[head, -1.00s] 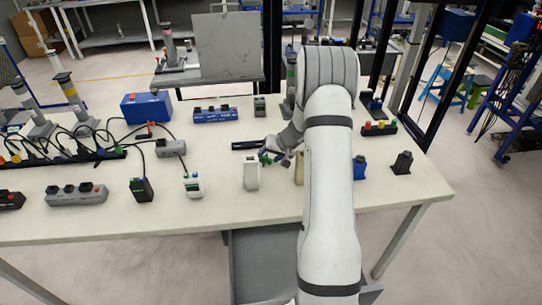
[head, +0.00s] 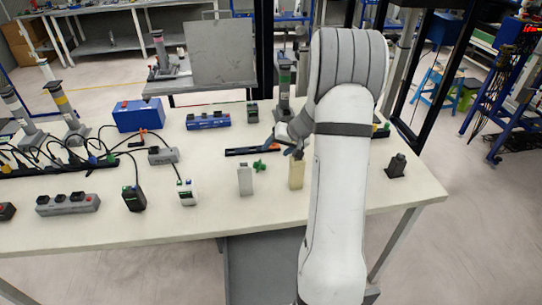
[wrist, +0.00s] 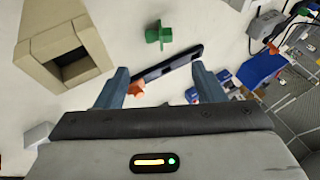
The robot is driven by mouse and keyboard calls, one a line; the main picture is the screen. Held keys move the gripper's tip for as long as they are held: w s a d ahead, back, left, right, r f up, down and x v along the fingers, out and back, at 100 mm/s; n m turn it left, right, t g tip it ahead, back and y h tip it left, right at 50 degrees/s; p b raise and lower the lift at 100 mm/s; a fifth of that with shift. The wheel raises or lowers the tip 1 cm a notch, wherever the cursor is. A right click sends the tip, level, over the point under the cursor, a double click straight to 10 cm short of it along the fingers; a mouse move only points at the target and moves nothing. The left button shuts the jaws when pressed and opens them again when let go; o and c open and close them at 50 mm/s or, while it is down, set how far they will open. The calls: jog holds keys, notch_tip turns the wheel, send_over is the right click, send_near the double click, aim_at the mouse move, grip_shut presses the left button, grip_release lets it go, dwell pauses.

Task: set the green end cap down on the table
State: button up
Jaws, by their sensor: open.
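The green end cap (head: 259,166) lies on the table (head: 215,165), just right of a white upright block, in the head view. In the wrist view the green end cap (wrist: 158,36) rests on the white surface beyond the fingertips, apart from them. My gripper (head: 283,147) is open and empty, a little right of and behind the cap. In the wrist view the two blue fingers of my gripper (wrist: 160,73) are spread wide with nothing gripped between them.
A dark rail (head: 252,151) with an orange piece (wrist: 136,88) lies behind the cap. The white block (head: 245,179) and a hollow beige block (head: 296,173) stand nearby. Power strips, cables and a blue box (head: 142,113) fill the left. Bare table lies in front of the cap.

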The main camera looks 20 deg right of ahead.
jog(key=s+a+r+n+g, duration=0.2)
jog(key=s+a+r+n, duration=0.1)
jog(key=s+a+r, duration=1)
jog(key=s+a+h, duration=0.2)
jog(key=s+a, duration=0.1)
jog(key=s, duration=0.5)
jog(key=s+a+n+g+h, duration=0.1)
jog(key=s+a, duration=0.2)
jog(key=s, duration=0.5)
jog(key=shift+s+a+r+h, duration=0.15)
jog(key=shift+s+r+h, duration=0.15)
jog(key=shift+r+h, duration=0.1)
jog(key=shift+c, duration=0.2)
